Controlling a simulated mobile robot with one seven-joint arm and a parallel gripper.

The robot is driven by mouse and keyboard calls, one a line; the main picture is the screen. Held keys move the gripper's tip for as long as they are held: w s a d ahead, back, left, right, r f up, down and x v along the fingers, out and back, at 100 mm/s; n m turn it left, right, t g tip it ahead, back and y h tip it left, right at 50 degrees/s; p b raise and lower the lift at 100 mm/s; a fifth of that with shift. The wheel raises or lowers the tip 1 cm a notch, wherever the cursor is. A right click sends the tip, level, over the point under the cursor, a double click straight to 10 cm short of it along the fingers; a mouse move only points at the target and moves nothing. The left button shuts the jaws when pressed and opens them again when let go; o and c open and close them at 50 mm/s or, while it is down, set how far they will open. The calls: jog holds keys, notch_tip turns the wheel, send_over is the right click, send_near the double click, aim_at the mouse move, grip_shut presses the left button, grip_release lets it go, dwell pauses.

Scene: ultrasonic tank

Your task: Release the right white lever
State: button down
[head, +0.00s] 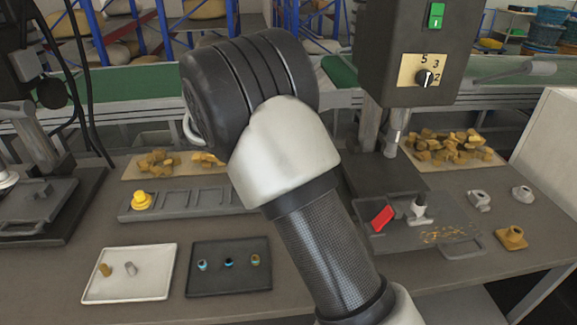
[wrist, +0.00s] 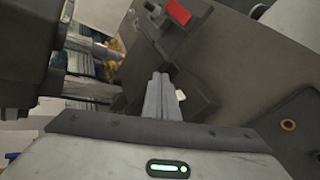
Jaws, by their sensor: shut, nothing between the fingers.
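The white lever (head: 418,208) stands on the right part of a grey metal fixture plate (head: 385,238), just right of a red piece (head: 382,218). In the wrist view my gripper (wrist: 161,79) is shut and empty, its two fingers side by side. A small white part (wrist: 181,95), probably the lever, shows just right of the fingertips, partly hidden by them. Whether they touch it I cannot tell. The red piece also shows at the top of the wrist view (wrist: 179,11). In the head view my arm hides the gripper.
A grey machine with a green button (head: 436,15) and a dial rises above the fixture. A white tray (head: 130,292) and a black tray (head: 230,286) with small pieces lie at the front left.

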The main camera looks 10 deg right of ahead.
jog(key=w+a+f+n+t+h+b, duration=0.2)
jog(key=w+a+f+t+h, duration=0.1)
jog(key=a+f, duration=0.5)
jog(key=shift+w+f+n+t+h, duration=0.4)
jog(key=shift+w+f, duration=0.35)
jog(key=shift+w, duration=0.4)
jog(key=shift+d, duration=0.1)
jog(key=x, duration=1)
jog(key=shift+s, duration=0.1)
jog(key=shift+s+b, duration=0.1)
jog(key=shift+b, duration=0.3)
